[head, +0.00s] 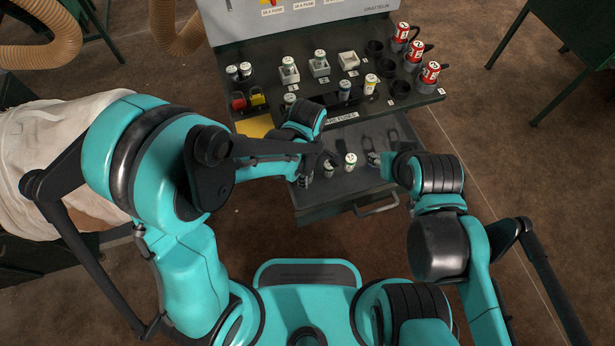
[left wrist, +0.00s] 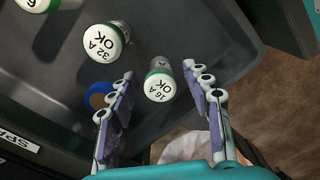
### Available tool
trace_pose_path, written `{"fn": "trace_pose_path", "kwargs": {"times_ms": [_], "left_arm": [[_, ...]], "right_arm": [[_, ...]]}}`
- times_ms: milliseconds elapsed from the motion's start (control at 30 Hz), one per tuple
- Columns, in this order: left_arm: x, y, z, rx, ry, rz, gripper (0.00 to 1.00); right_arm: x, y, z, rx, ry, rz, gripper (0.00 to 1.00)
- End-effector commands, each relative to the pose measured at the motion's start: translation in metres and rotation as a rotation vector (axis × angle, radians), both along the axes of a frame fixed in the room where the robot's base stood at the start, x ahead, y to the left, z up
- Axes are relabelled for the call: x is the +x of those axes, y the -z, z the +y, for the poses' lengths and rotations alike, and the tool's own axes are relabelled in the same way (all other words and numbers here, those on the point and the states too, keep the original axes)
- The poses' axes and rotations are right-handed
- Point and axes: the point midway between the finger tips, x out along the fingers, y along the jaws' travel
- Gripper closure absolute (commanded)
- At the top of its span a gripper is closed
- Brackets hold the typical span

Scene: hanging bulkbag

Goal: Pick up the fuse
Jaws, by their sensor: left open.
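In the left wrist view, a white and green fuse marked "16 A OK" (left wrist: 159,86) stands between the fingers of my open left gripper (left wrist: 160,80), with gaps visible on both sides. A fuse marked "32 A OK" (left wrist: 102,42) stands up and left of it. A third white and green fuse (left wrist: 36,4) is cut off at the top edge. In the head view, my left gripper (head: 318,167) is low over the drawer (head: 318,208), around a partly hidden fuse (head: 328,170). Another fuse (head: 350,160) stands to its right. My right gripper (head: 381,160) is small and partly hidden; its opening is unclear.
A dark bench panel (head: 330,100) above the drawer carries several fuses, white holders and black sockets. Red fuses (head: 401,33) stand at its right. A blue disc with a brown centre (left wrist: 98,101) lies beside my left finger. Red and yellow padlocks (head: 257,98) sit at left.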

Motion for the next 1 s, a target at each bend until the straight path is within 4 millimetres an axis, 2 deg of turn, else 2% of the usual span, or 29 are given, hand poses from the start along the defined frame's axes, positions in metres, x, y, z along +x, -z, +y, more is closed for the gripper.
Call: {"fn": "trace_pose_path", "kwargs": {"times_ms": [200, 400, 767, 1000], "left_arm": [[0.0, 0.001, 0.0, 0.0, 0.0, 0.0, 0.51], [0.0, 0.001, 0.0, 0.0, 0.001, 0.0, 1.0], [0.0, -0.001, 0.001, 0.0, 0.001, 0.0, 1.0], [0.008, -0.018, 0.008, 0.0, 0.001, 0.0, 1.0]], "right_arm": [[0.0, 0.0, 0.0, 0.0, 0.0, 0.0, 0.6], [0.0, 0.0, 0.0, 0.0, 0.0, 0.0, 0.6], [0.0, -0.001, 0.0, 0.0, 0.0, 0.0, 0.6], [0.0, -0.015, 0.0, 0.0, 0.0, 0.0, 0.6]]}}
